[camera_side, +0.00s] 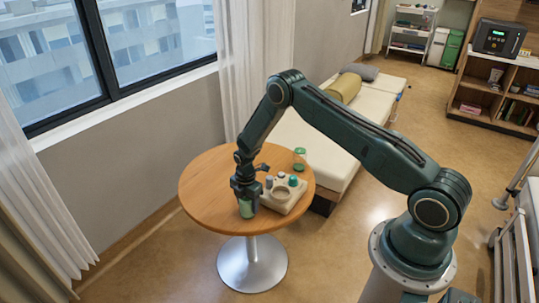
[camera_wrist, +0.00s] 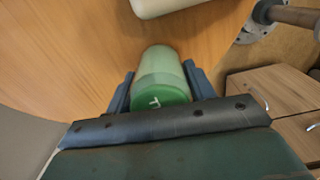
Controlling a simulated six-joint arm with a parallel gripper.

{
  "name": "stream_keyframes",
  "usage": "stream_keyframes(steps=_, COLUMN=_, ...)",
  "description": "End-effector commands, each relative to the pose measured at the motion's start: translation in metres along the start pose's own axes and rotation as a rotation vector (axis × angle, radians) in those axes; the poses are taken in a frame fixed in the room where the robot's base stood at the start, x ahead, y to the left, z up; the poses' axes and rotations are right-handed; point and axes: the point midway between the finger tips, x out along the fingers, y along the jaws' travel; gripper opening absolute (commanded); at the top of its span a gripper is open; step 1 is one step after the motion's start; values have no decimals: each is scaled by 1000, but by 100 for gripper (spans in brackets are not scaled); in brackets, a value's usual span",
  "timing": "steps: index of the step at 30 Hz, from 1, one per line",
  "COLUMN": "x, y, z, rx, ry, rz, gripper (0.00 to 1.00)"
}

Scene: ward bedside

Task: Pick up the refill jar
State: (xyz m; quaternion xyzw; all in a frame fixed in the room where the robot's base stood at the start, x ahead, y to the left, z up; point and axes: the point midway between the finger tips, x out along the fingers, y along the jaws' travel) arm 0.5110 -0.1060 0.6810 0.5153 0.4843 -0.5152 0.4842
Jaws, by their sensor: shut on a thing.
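My gripper (camera_side: 246,194) points down over the front part of the round wooden table. Its two fingers stand on either side of a jar (camera_side: 246,209) with a pale green body and hold it. In the wrist view the gripper (camera_wrist: 160,88) has the jar (camera_wrist: 159,64) between its fingers, and the jar's green lid with a pale letter like a T faces the camera. I cannot tell whether the jar touches the table or is just above it.
A cream tray (camera_side: 302,203) with a round recess and several small items stands right of the gripper on the table (camera_side: 203,180). A green-topped container (camera_side: 299,168) is behind it. A bed (camera_side: 330,166) lies behind the table. The table's left side is clear.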

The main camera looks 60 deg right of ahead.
Motion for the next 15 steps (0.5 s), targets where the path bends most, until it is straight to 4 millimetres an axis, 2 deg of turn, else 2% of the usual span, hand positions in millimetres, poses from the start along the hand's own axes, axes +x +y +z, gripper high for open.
stream_keyframes(steps=8, x=-2, y=1, z=0, rx=0, ry=0, rz=2, gripper=24)
stream_keyframes(steps=15, x=-14, y=1, z=0, rx=0, ry=0, rz=3, gripper=24)
